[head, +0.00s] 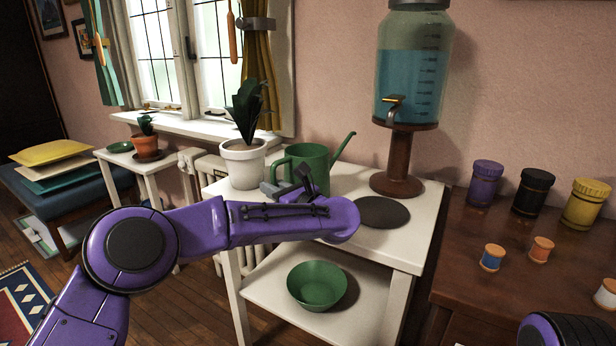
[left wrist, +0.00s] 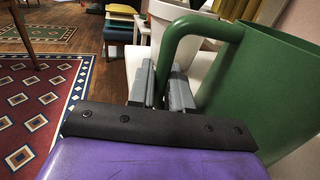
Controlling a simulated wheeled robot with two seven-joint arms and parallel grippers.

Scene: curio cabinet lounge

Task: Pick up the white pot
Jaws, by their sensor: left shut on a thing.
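The white pot (head: 243,163) holds a dark green leafy plant and stands on the white side table, left of the green watering can (head: 312,165). Part of a white pot (left wrist: 172,14) shows beyond the fingers in the left wrist view. My left gripper (head: 280,184) is at the near left side of the can. In the left wrist view its grey fingers (left wrist: 165,88) are shut on the can's green handle (left wrist: 172,55), with the can body (left wrist: 265,85) on the right. The pot is apart from the fingers. My right gripper is out of view.
The white table (head: 418,228) also bears a water dispenser (head: 412,75) on a brown stand and a dark round mat (head: 381,212). A green bowl (head: 317,285) sits on its lower shelf. Jars and thread spools stand on the brown table (head: 470,255) at right.

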